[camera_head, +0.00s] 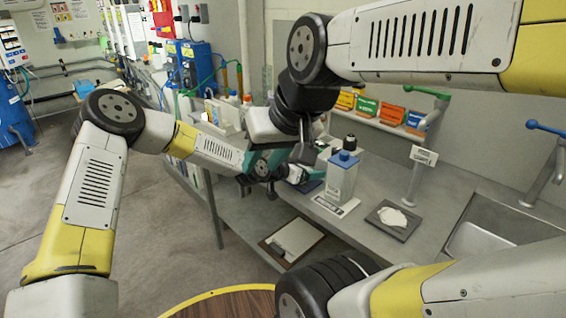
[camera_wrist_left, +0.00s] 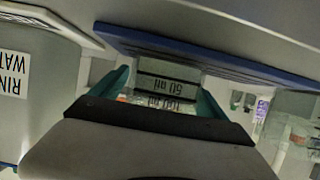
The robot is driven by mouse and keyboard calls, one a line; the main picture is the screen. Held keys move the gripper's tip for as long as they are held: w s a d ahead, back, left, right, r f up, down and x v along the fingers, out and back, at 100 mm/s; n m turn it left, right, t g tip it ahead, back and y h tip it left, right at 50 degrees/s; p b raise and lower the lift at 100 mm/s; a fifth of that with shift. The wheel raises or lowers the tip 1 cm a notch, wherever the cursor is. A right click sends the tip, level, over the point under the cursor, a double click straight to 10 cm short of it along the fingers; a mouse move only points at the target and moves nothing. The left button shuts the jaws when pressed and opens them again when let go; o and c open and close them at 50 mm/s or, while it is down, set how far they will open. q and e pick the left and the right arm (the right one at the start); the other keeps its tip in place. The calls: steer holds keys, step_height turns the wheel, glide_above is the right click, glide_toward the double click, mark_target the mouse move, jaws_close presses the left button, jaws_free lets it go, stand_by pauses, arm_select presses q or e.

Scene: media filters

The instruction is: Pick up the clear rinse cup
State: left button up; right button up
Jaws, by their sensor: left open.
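The clear rinse cup (camera_wrist_left: 168,86) shows upside down in the left wrist view, with 50 ml and 100 ml marks on it. My left gripper (camera_wrist_left: 165,92) has its teal fingers apart, one at each side of the cup. I cannot tell whether they touch it. In the head view my left gripper (camera_head: 297,176) is low over the counter beside the blue-capped bottle; the cup cannot be made out there. My right arm comes down in front of it; the state of its gripper cannot be made out.
The white blue-capped bottle (camera_head: 342,180) stands close to my left gripper. A label card (camera_head: 335,206) lies before it. A dark tray (camera_head: 393,221) with white material, a post with a sign (camera_head: 424,155) and a sink (camera_head: 480,240) are further right. Bottles crowd the left end.

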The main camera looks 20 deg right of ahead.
arm_select(q)
steer(key=shift+c, duration=0.4)
steer(key=c, duration=1.5)
steer(key=shift+c, duration=0.2)
steer(key=shift+r, duration=0.2)
steer(key=shift+r, duration=1.65)
steer(key=s+a+r, duration=0.1)
steer(key=s+a, duration=0.8)
steer(key=a, duration=0.4)
steer(key=shift+s+r, duration=0.2)
